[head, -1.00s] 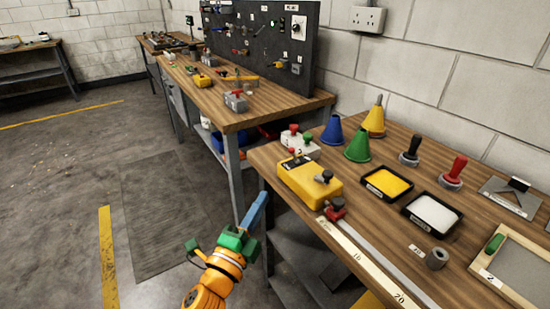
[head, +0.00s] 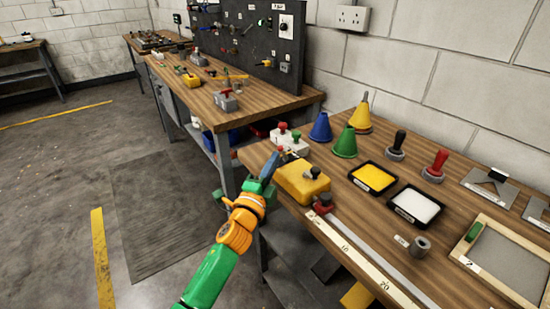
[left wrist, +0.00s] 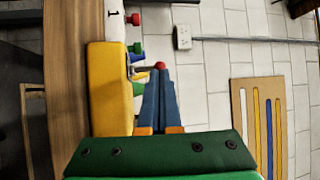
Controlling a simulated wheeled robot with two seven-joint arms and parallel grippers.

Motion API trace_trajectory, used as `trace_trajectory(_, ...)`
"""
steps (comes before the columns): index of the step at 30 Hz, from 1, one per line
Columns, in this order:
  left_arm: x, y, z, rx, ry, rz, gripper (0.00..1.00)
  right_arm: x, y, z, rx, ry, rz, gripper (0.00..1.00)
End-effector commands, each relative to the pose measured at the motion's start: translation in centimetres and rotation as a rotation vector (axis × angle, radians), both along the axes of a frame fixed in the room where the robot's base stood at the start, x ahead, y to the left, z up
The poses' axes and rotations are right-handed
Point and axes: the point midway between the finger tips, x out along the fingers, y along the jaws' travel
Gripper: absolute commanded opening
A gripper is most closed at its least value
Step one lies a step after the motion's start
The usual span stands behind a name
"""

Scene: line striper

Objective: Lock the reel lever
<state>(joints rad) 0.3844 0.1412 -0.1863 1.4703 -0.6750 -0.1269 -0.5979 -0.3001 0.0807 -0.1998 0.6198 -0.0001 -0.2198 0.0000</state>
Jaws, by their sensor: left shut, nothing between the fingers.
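The yellow box (head: 300,187), which appears to be the reel, sits at the near left end of the right bench, with a dark knob (head: 315,172) on top. It fills the left middle of the left wrist view (left wrist: 108,90). There, a thin grey lever with a red ball end (left wrist: 160,65) sticks out from the box. My left gripper (head: 271,163) is shut and empty at the box's left far corner. Its blue fingertips (left wrist: 159,76) lie right by the red ball; I cannot tell whether they touch. My right gripper is not in view.
A white block with red and green knobs (head: 291,143) stands just behind the box. Blue (head: 321,128), green (head: 345,143) and yellow cones (head: 360,115) stand beyond. A ruler rail with a red clamp (head: 323,204) runs along the front edge. The floor at left is clear.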

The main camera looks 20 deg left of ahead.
Motion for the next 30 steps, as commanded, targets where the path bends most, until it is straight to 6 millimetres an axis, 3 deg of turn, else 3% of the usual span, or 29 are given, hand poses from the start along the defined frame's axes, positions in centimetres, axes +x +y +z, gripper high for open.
trace_trajectory(6, 1.3, -0.1, 0.2, 0.001, 0.0, -0.001, 0.0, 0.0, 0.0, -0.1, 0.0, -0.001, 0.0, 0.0)
trace_trajectory(16, 1.3, -0.1, 0.3, 0.002, 0.002, 0.0, 0.0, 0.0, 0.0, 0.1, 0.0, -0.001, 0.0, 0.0)
trace_trajectory(30, 1.5, -0.3, 1.0, 0.054, 0.068, -0.001, 0.0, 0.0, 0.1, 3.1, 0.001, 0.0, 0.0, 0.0)
